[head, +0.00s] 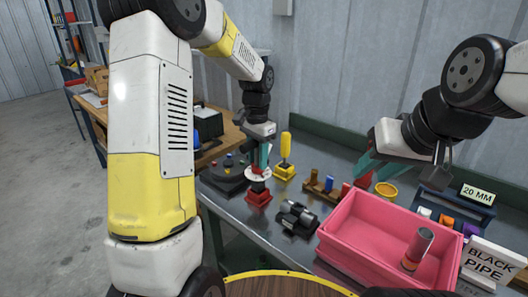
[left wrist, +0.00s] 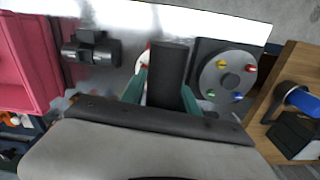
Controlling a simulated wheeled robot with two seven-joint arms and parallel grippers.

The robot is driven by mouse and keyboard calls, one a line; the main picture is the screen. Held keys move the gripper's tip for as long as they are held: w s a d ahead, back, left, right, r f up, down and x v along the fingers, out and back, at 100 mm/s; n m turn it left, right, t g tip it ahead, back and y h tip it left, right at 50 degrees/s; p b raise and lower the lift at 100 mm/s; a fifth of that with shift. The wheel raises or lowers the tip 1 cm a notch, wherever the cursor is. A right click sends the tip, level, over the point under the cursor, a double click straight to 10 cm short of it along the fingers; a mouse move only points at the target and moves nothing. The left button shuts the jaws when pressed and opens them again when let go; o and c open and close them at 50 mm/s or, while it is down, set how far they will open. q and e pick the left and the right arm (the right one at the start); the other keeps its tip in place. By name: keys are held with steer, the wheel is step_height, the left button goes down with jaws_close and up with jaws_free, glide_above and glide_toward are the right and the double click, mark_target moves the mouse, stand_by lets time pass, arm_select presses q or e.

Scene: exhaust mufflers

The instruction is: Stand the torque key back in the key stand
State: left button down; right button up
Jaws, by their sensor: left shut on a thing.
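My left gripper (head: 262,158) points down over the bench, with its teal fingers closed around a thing. In the left wrist view that thing is a dark, blocky handle, which I take as the torque key (left wrist: 168,72), between the fingertips (left wrist: 163,90). A white disc (head: 258,173) shows just below the fingers, directly above a red stand (head: 258,197), which I take as the key stand. Whether the key is seated in it or only above it cannot be told. My right gripper (head: 368,168) hangs behind the pink crate; its finger gap is not clear.
A yellow stand with a yellow upright piece (head: 285,150) is close behind on the right.

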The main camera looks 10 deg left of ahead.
arm_select(q)
steer(key=shift+f, duration=1.8)
steer(key=c, duration=0.8)
jaws_free()
steer(key=shift+c, duration=0.2)
